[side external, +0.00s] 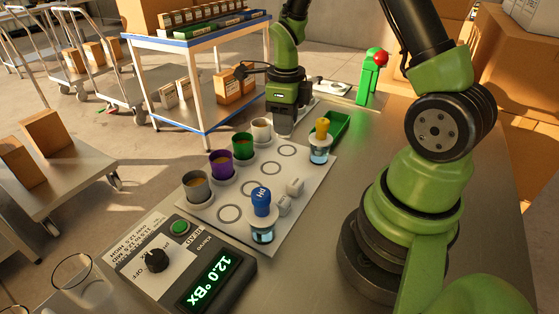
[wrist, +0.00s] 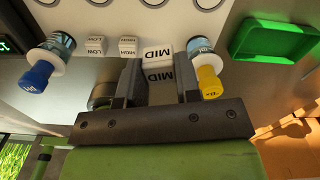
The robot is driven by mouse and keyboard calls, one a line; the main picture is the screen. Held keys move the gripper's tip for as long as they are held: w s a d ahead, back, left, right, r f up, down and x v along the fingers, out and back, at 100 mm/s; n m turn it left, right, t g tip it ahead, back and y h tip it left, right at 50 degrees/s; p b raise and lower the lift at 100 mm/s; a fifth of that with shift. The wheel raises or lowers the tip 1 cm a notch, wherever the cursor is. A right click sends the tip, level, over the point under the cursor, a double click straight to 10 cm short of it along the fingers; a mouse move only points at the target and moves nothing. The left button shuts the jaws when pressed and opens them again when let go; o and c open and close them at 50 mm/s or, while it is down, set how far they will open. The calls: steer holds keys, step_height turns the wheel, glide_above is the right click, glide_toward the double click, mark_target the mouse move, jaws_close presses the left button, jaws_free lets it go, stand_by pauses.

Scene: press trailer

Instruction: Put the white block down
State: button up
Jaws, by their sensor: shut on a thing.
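My gripper (side external: 284,122) is low over the far end of the white mat (side external: 300,214), near the white cup. In the wrist view my gripper (wrist: 158,82) is shut on a white block (wrist: 158,57) marked MID, with a finger on each side. I cannot tell whether the block touches a surface, and the fingers mostly hide it in the side view. Two other white blocks stand on the mat, one marked LOW (wrist: 96,46) and one marked HIGH (wrist: 128,47). They also show in the side view (side external: 294,187), beside the blue-capped bottle.
Cups in white (side external: 261,130), green (side external: 243,146), purple (side external: 221,164) and grey (side external: 196,187) line the mat's left edge. A yellow-capped bottle (side external: 320,143), a blue-capped bottle (side external: 262,218) and a green tray (side external: 338,127) are close by. A meter (side external: 185,262) sits in front.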

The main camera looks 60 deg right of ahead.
steer(key=w+n, duration=0.1)
steer(key=w, duration=0.2)
glide_above(271, 168)
steer(key=shift+n, duration=0.4)
step_height(271, 168, down, 5)
steer(key=shift+a+f, duration=0.1)
steer(key=shift+f, duration=2.35)
steer(key=shift+f, duration=0.15)
steer(key=o, duration=0.9)
